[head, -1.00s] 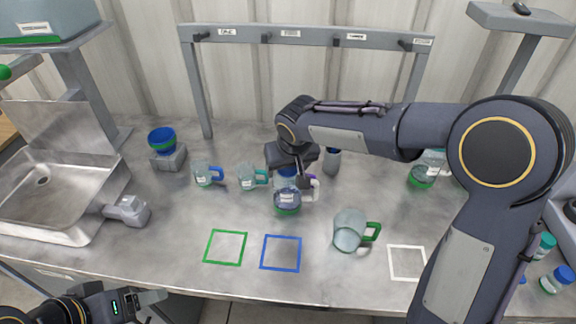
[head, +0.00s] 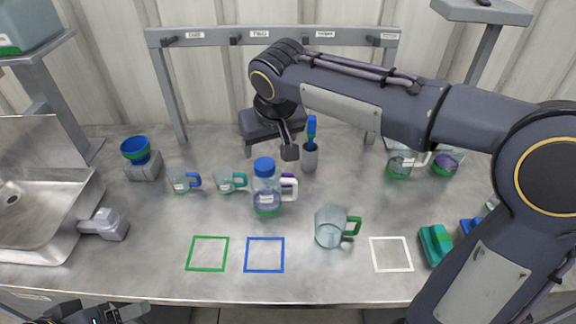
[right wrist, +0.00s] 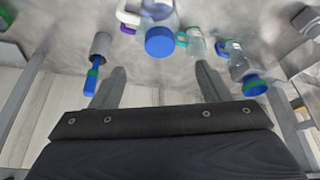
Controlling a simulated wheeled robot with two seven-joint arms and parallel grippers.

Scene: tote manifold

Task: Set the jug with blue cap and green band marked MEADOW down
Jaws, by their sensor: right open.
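The jug with blue cap and green band (head: 267,199) stands upright on the metal counter, its white handle to the right; its label is too small to read. Its cap also shows in the right wrist view (right wrist: 159,41). My right gripper (head: 288,150) is up behind and above the jug, apart from it. In the right wrist view its fingers (right wrist: 160,85) are spread with nothing between them. My left gripper (head: 128,312) is at the bottom left edge, partly cut off; its jaws cannot be made out.
Green (head: 208,237), blue (head: 265,238) and white (head: 391,237) square outlines lie empty along the front. A green-handled pitcher (head: 331,228) stands between the blue and white ones. Small mugs (head: 226,181) stand left of the jug, a grey cup with a blue-handled brush (head: 310,158) behind it.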

